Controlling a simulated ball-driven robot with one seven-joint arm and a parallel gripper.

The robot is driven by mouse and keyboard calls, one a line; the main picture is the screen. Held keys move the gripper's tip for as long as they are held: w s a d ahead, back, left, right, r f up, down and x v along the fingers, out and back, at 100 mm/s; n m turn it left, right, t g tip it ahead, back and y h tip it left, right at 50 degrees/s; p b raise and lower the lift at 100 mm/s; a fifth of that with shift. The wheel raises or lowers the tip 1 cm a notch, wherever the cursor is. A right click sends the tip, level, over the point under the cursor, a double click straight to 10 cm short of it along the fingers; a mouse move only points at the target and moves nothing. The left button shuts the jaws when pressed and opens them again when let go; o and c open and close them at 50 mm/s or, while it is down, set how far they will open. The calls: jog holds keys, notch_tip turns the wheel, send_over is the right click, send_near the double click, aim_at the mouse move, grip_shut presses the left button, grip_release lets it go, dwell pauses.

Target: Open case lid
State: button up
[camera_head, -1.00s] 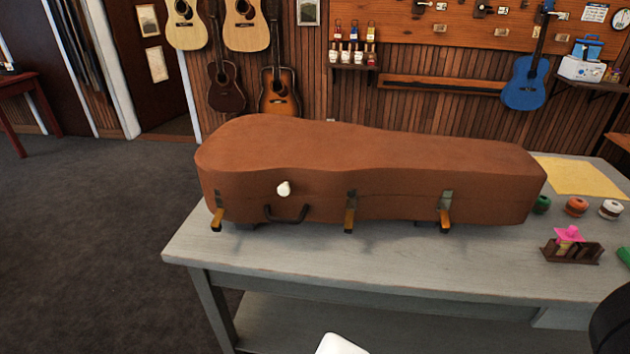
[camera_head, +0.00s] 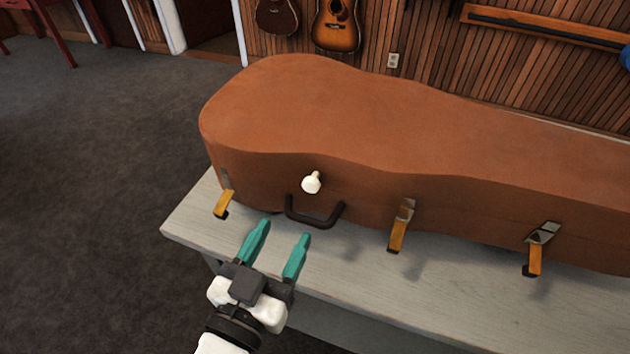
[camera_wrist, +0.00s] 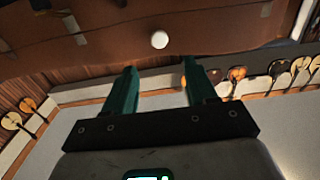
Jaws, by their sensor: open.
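The brown instrument case (camera_head: 400,130) lies on the grey table with its lid closed. A white knob (camera_head: 311,183) sticks out of the front of the lid, above a dark handle (camera_head: 314,212). Orange latches (camera_head: 223,204), (camera_head: 399,230) and (camera_head: 536,256) hang down along the front side. My gripper (camera_head: 282,232), with teal fingers, is open and empty in front of the case, below and left of the knob. In the wrist view the case (camera_wrist: 210,30) spans the top, and the knob (camera_wrist: 160,40) lies beyond the gap between my fingers (camera_wrist: 158,72).
The grey table (camera_head: 330,265) has a clear strip along its front edge, before the case. Guitars (camera_head: 336,22) hang on the wooden wall behind. Open carpeted floor (camera_head: 90,180) lies to the left.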

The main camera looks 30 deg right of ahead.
aim_at(309, 187)
jog(key=p+x, duration=0.1)
jog(key=x, duration=0.8)
jog(key=shift+w+d+p, duration=0.2)
jog(key=shift+d+p, duration=0.1)
jog(key=shift+p, duration=0.05)
jog(key=shift+c, duration=0.3)
grip_shut()
